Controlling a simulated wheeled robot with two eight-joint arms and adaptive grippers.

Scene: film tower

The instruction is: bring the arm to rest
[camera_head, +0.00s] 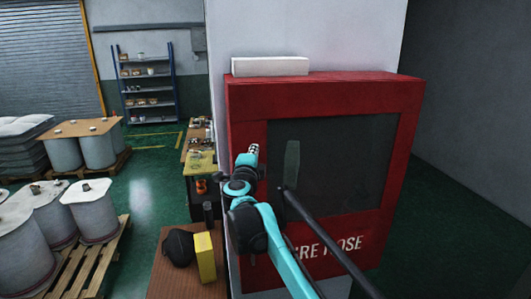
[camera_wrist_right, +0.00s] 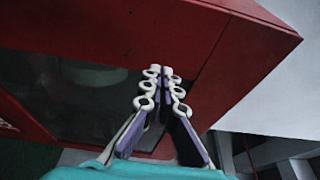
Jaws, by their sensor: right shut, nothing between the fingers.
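My right arm, teal and black, reaches up in the middle of the head view. Its gripper (camera_head: 254,150) points upward in front of the left edge of the red fire hose cabinet (camera_head: 330,95). In the right wrist view the gripper's fingers (camera_wrist_right: 165,75) are together with nothing between them. The red cabinet (camera_wrist_right: 130,30) fills much of that view behind the fingertips; whether they touch it cannot be told. My left gripper is not in view.
A white box (camera_head: 270,66) lies on the cabinet. A dark rod (camera_head: 330,240) crosses in front of its glass. Below left, a brown table (camera_head: 172,285) holds a yellow box (camera_head: 205,257) and dark items. Drums on pallets stand left; green floor (camera_head: 150,190) is clear between.

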